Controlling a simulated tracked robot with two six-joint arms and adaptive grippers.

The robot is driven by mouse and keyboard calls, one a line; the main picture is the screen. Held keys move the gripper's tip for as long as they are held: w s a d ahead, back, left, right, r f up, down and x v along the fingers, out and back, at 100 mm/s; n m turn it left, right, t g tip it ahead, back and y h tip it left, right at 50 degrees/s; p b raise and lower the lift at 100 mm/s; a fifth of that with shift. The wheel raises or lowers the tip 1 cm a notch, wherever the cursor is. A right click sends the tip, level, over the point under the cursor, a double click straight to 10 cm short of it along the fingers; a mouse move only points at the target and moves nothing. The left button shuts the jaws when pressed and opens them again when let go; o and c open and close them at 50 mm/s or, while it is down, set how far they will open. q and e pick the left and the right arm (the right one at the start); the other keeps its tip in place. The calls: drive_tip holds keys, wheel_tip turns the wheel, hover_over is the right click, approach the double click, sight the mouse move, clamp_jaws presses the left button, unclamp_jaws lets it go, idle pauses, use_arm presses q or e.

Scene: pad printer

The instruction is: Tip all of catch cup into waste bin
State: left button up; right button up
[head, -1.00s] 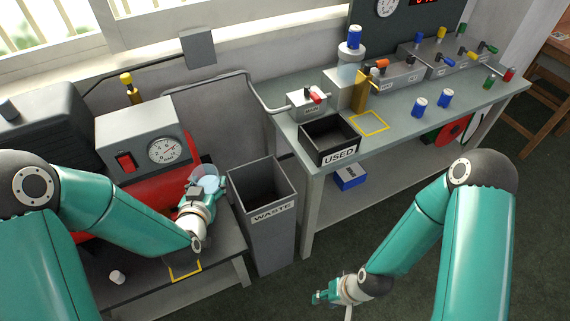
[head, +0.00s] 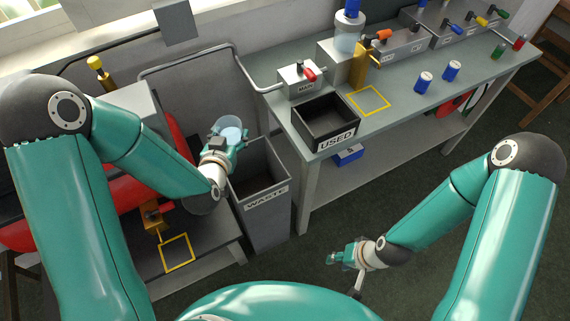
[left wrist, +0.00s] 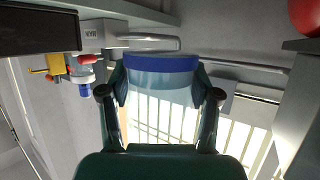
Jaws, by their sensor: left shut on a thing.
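The catch cup (head: 231,124) is clear with pale blue contents, seen through its open top in the head view. My left gripper (head: 229,139) is shut around it, above the back left edge of the waste bin (head: 267,204). In the left wrist view the cup (left wrist: 160,84) sits between both fingers, with a darker blue band at the picture's top side. That picture is upside down. The bin is tall, grey and open, labelled WASTE; its visible inside looks empty. My right gripper (head: 341,257) is low over the floor, away from the bin; its finger opening is too small to judge.
The left bench (head: 205,262) with a yellow square outline (head: 177,252) and red machine stands beside the bin. The right workbench (head: 407,112) carries a black USED tray (head: 337,140), valve box (head: 298,82) and blue cans. A grey pipe runs behind the bin.

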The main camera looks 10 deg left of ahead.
use_arm(q)
drive_tip(key=shift+d+f+b, duration=0.2)
drive_tip(key=shift+f+b, duration=0.05)
drive_tip(key=shift+b, duration=0.15)
drive_tip(key=shift+w+d+f+m+g+h+b, duration=0.3)
drive_tip(key=shift+d+f+m+h+b, duration=1.5)
drive_tip(key=shift+b, duration=3.75)
drive_tip(key=shift+w+d+f+m+g+h+b, duration=0.2)
drive_tip(key=shift+d+f+g+h+b, duration=0.45)
drive_tip(key=shift+d+f+b, duration=3.55)
drive_tip(key=shift+w+d+f+m+g+h+b, duration=0.2)
drive_tip(key=shift+d+f+m+h+b, duration=1.05)
drive_tip(key=shift+b, duration=5.6)
drive_tip(key=shift+a+r+n+h, duration=0.15)
drive_tip(key=shift+a+n+h, duration=0.15)
drive_tip(key=shift+a, duration=0.1)
